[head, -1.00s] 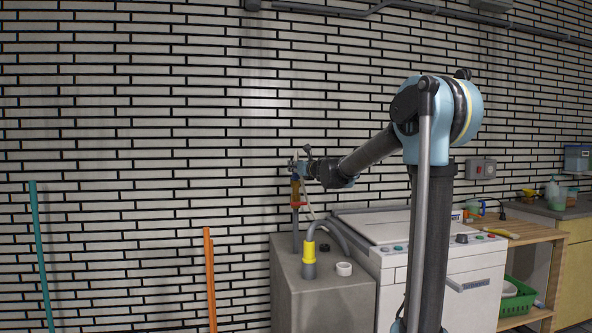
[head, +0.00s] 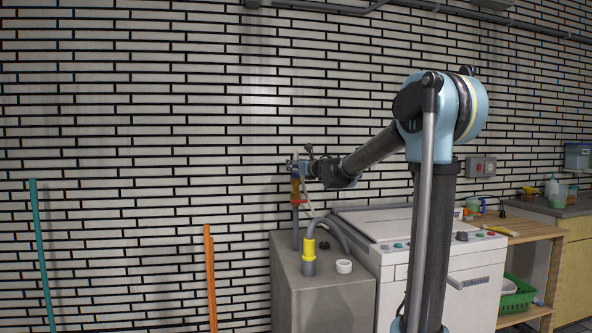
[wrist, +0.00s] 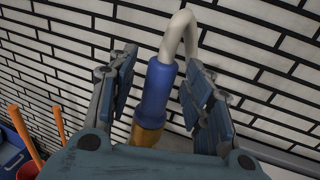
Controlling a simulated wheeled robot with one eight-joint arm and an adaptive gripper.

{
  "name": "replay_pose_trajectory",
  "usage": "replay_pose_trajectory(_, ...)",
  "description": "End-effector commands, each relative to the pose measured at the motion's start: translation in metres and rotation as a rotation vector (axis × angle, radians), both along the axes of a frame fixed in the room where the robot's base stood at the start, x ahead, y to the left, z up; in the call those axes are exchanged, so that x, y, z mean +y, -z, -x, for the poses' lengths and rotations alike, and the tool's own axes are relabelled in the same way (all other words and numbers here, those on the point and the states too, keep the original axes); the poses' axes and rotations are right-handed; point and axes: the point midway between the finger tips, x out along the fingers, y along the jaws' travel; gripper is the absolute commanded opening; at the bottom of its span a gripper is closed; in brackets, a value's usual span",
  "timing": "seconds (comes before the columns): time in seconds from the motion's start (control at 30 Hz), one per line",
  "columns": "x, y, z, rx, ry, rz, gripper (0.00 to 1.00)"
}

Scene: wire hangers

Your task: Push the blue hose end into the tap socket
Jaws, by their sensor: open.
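The blue hose end (wrist: 157,87) stands between the spread fingers of my gripper (wrist: 160,68) in the wrist view, with gaps showing at its sides. A pale hose (wrist: 183,25) bends over from its top. The brass tap socket (wrist: 147,132) is directly below the blue end, in line with it. They look touching, but how deep the end sits cannot be told. In the head view, my open gripper (head: 299,167) is at the brass tap (head: 295,186), which has a red part (head: 298,201) below. The blue end is hardly visible there.
A grey block (head: 322,288) with a yellow-collared hose (head: 309,251) and a white ring (head: 344,266) stands below the tap. A white machine (head: 470,283) is to its right. The brick wall (head: 130,150) is close behind. Orange poles (head: 209,270) lean at left.

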Motion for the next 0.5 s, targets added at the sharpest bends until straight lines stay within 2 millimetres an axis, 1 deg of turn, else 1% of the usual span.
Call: replay_pose_trajectory(0.5,-0.040,0.001,0.065,0.001,0.001,0.000,0.46)
